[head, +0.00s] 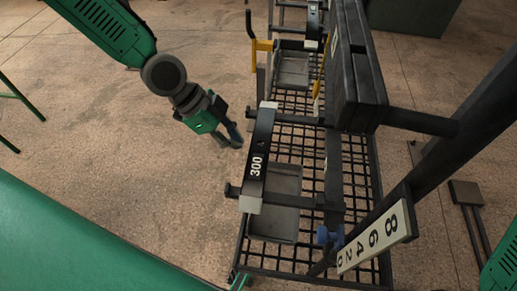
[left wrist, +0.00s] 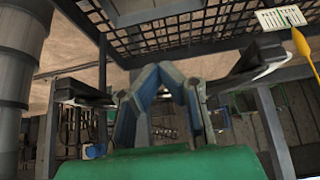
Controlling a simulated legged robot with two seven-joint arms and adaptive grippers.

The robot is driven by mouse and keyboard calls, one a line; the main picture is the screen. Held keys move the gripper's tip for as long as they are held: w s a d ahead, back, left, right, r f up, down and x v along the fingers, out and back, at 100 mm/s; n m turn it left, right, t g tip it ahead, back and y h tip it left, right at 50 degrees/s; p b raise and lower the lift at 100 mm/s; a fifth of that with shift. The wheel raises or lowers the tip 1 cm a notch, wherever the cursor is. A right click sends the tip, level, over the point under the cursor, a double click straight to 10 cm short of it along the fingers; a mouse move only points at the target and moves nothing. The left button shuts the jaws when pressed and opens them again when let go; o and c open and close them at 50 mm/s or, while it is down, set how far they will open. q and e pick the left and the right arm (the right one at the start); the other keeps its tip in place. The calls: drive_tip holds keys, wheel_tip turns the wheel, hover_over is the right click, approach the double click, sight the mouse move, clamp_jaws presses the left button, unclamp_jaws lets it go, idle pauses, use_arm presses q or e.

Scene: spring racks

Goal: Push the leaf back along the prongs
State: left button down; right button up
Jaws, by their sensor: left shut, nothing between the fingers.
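The leaf (head: 258,155) is a dark, slightly curved strip marked 300, with pale blocks at both ends. In the head view it lies across two dark prongs (head: 232,190), close to their left ends, with short stubs of prong showing beyond it. My left gripper (head: 235,138) is just left of the leaf's middle, apart from it in the picture. Its fingers are shut with nothing between them. The left wrist view shows the bluish fingers closing towards their tips (left wrist: 163,73). I cannot surely pick out the leaf there. My right gripper is out of view.
A mesh shelf (head: 300,265) with a grey tray (head: 273,222) lies below the leaf. A numbered pale plate (head: 376,238) is on the post at right. Thick black slabs (head: 355,70) stand behind. A yellow part (head: 262,46) is farther back.

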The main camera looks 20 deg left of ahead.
sight(261, 142)
use_arm(q)
drive_tip(key=shift+d, duration=0.1)
drive_tip(key=shift+w+d+b, duration=0.25)
drive_tip(key=shift+d, duration=0.7)
drive_tip(key=shift+w+d+b, duration=0.2)
drive_tip(key=shift+w+d, duration=0.05)
drive_tip(key=shift+d, duration=0.65)
drive_tip(key=shift+w+d, duration=0.25)
drive_tip(key=shift+d, duration=0.85)
drive_tip(key=shift+w+d, duration=0.7)
drive_tip(key=shift+d, duration=2.35)
drive_tip(key=shift+s+a+p, duration=0.25)
drive_tip(key=shift+a+p, duration=0.05)
drive_tip(key=shift+a, duration=0.7)
drive_tip(key=shift+s+a+p, duration=0.2)
drive_tip(key=shift+a+p, duration=0.05)
drive_tip(key=shift+a, duration=0.75)
drive_tip(key=shift+s+a+p, duration=0.25)
drive_tip(key=shift+a+p, duration=0.05)
drive_tip(key=shift+a, duration=0.7)
